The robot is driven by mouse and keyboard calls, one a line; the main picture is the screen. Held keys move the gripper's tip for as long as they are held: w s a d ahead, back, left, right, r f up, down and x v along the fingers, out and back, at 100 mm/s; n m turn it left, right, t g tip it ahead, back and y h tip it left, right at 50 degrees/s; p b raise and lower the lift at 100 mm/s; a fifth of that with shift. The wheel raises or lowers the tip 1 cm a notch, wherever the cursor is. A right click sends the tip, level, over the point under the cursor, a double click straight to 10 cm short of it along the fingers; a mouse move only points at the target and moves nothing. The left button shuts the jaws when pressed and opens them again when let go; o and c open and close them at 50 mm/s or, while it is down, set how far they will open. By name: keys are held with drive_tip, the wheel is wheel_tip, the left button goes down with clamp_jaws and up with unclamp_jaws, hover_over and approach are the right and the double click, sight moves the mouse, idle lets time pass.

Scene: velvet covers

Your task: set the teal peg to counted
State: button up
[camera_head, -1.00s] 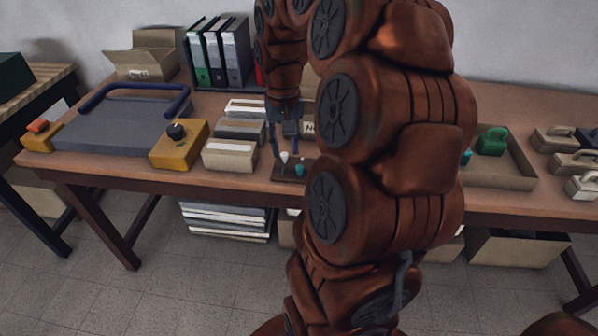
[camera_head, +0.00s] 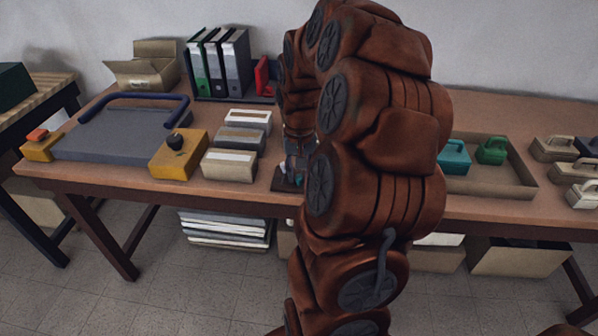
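A small dark board (camera_head: 279,186) lies near the front edge of the table, just left of my arm. My gripper (camera_head: 292,175) is low over this board, its fingers reaching down to the pegs. A bit of teal, which looks like the teal peg (camera_head: 299,179), shows at the fingers, partly hidden by the gripper and my arm. I cannot tell whether the fingers are apart or closed on it. The white peg is not clearly visible.
Beige and grey boxes (camera_head: 229,166) stand close left of the board. A yellow block with a black knob (camera_head: 178,155) and a grey press with a blue handle (camera_head: 118,131) are further left. A tray (camera_head: 502,180) with teal and green handled blocks is right.

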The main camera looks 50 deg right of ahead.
drive_tip(key=shift+f, duration=0.15)
clamp_jaws()
idle(0.4)
